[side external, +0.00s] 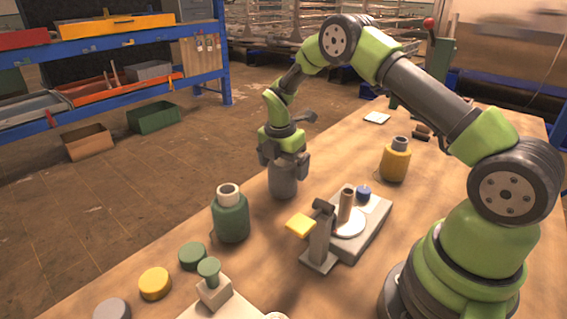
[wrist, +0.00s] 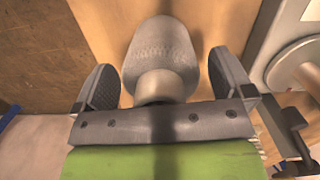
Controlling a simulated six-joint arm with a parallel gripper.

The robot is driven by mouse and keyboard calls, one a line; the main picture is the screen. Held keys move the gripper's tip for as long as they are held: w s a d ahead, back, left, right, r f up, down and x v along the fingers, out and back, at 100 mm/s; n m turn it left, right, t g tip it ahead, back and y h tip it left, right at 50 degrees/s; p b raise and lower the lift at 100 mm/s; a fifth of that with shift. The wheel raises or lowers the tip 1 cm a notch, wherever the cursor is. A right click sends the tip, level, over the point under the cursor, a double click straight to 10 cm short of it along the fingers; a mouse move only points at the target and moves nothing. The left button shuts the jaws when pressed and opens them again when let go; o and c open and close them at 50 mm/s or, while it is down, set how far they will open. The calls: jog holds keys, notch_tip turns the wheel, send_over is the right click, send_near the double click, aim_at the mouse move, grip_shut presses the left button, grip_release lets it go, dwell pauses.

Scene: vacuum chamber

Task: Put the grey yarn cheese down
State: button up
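The grey yarn cheese (side external: 283,181) is upright near the far-left edge of the wooden table, and its base appears to rest on the tabletop. In the wrist view the grey yarn cheese (wrist: 161,50) lies between the fingers, with its pale tube end close to the palm. My gripper (side external: 284,160) is directly above it and points down, with one finger on each side of its upper part. In the wrist view my gripper (wrist: 164,82) looks open, with a gap visible beside the right finger. The exact contact at the base is hard to see.
A green yarn cheese (side external: 231,217) stands in front on the left, and a yellow one (side external: 395,163) to the right. A grey device with a post (side external: 347,208) stands between them. Green, yellow and grey discs (side external: 155,283) lie at the front left. A blue shelf (side external: 140,30) is beyond the table.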

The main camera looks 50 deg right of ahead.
jog(key=shift+r, duration=0.15)
jog(key=r, duration=0.4)
jog(key=a+r, duration=0.1)
jog(key=r, duration=0.7)
jog(key=shift+s+a+r, duration=0.15)
jog(key=shift+a+r, duration=0.2)
jog(key=s+a+r+m+t+y, duration=0.1)
jog(key=s+a+r+m+t, duration=0.25)
jog(key=s+r+m, duration=0.4)
jog(key=s+a+r+m+t+y, duration=0.1)
jog(key=s+a+r+m+t, duration=0.1)
jog(key=s+a+r+m, duration=0.5)
jog(key=s+f+m+t+y, duration=0.1)
jog(key=s+f+m, duration=0.1)
jog(key=s+m, duration=0.6)
jog(key=shift+s+a+f, duration=0.25)
jog(key=shift+s+a, duration=0.1)
jog(key=shift+s, duration=0.6)
jog(key=shift+m+t, duration=0.25)
